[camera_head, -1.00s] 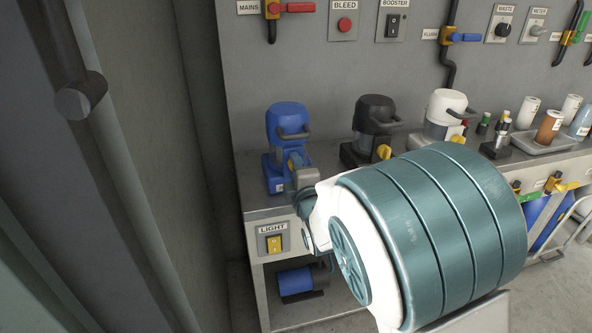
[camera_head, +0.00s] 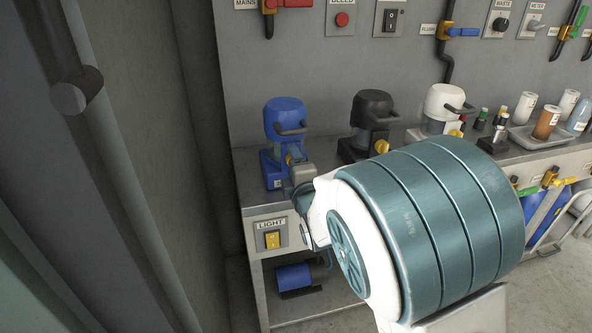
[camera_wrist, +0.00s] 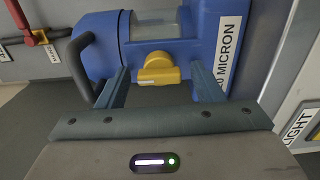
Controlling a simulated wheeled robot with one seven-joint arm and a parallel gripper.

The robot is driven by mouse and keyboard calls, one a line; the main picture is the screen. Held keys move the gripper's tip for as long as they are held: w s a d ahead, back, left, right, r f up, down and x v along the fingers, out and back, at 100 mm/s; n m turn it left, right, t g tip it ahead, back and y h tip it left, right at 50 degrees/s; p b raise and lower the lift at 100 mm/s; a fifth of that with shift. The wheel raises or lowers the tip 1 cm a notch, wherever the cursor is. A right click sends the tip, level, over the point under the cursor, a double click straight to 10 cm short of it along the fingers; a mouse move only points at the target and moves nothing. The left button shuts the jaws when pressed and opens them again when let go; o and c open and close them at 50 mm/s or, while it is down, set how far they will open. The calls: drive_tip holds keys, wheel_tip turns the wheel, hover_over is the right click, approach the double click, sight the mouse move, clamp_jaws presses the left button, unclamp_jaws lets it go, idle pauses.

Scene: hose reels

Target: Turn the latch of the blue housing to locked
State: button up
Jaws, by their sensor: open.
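The blue housing (camera_head: 285,118) stands at the left end of the bench in the head view. It fills the top of the wrist view (camera_wrist: 188,30), with a clear window and a dark handle. Its yellow latch (camera_wrist: 158,70) sits on the blue body in the wrist view. My gripper (camera_wrist: 158,82) is open, one finger on each side of the latch, and I see no clear contact. In the head view my gripper (camera_head: 293,172) is at the front of the housing, and my arm hides part of the bench.
A black housing (camera_head: 373,112) and a white housing (camera_head: 443,103) with yellow latches stand to the right. A light switch (camera_head: 272,240) is on the bench front below. Bottles and a tray (camera_head: 530,143) are further right. A grey wall (camera_head: 190,100) is close on the left.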

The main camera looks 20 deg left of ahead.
drive_tip(key=b+v, duration=0.6)
drive_tip(key=v, duration=0.7)
drive_tip(key=shift+s, duration=0.4)
drive_tip(key=shift+d, duration=0.15)
drive_tip(key=d+r+m+g+h+p, duration=0.5)
drive_tip(key=d+r+m+p, duration=0.3)
drive_tip(key=d+m+p, duration=0.45)
drive_tip(key=s+d+r+m+g+h+p, duration=0.4)
drive_tip(key=s+d+r+m+g+p, duration=0.3)
drive_tip(key=s+d+m+p, duration=0.5)
drive_tip(key=s+d+r+p, duration=0.1)
drive_tip(key=d+p, duration=0.1)
drive_tip(key=shift+s+r+h+p, duration=0.2)
drive_tip(key=shift+r+h+p, duration=0.1)
drive_tip(key=shift+r+p, duration=0.1)
